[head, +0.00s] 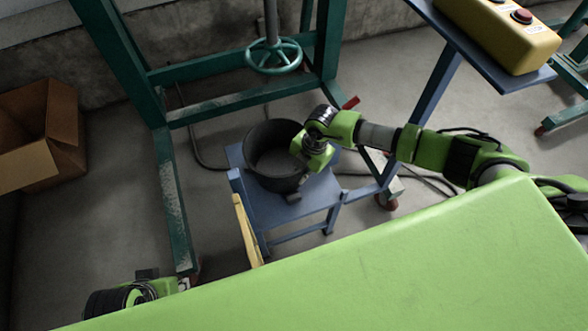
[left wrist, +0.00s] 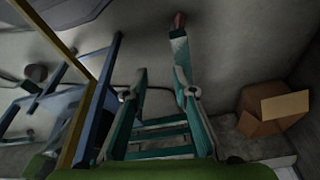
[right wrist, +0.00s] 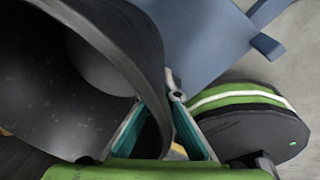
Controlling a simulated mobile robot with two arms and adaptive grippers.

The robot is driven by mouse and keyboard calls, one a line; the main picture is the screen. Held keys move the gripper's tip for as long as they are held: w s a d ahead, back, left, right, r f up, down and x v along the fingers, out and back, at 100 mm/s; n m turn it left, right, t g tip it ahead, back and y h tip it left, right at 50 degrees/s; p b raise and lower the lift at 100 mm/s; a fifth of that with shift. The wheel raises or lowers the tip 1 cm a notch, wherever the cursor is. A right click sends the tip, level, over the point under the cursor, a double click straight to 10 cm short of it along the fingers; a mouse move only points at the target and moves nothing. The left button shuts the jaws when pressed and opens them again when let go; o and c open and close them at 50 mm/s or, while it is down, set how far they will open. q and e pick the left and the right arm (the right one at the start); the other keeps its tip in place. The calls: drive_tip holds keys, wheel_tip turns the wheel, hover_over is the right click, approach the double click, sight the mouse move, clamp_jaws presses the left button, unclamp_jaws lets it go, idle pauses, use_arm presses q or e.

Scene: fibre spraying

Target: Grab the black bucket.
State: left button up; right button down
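The black bucket (head: 262,143) stands on a small blue stand in the head view. My right gripper (head: 309,158) is at its right rim. In the right wrist view the bucket (right wrist: 100,50) fills the left side. The fingers of my right gripper (right wrist: 160,103) draw close together with the bucket wall between them, one inside and one outside, so it looks shut on the wall. The far fingertip is partly hidden by the wall. My left gripper (left wrist: 160,70) is open and empty, away from the bucket. Only part of the left arm shows in the head view.
The blue stand (head: 280,208) is beside a green frame (head: 171,195) with a handwheel (head: 273,56). A cardboard box (head: 45,140) lies at the left. A yellow control box (head: 500,32) sits on a table at the upper right. Cables lie on the floor.

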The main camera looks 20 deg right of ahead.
drive_tip(key=shift+w+r, duration=0.1)
drive_tip(key=shift+r, duration=0.15)
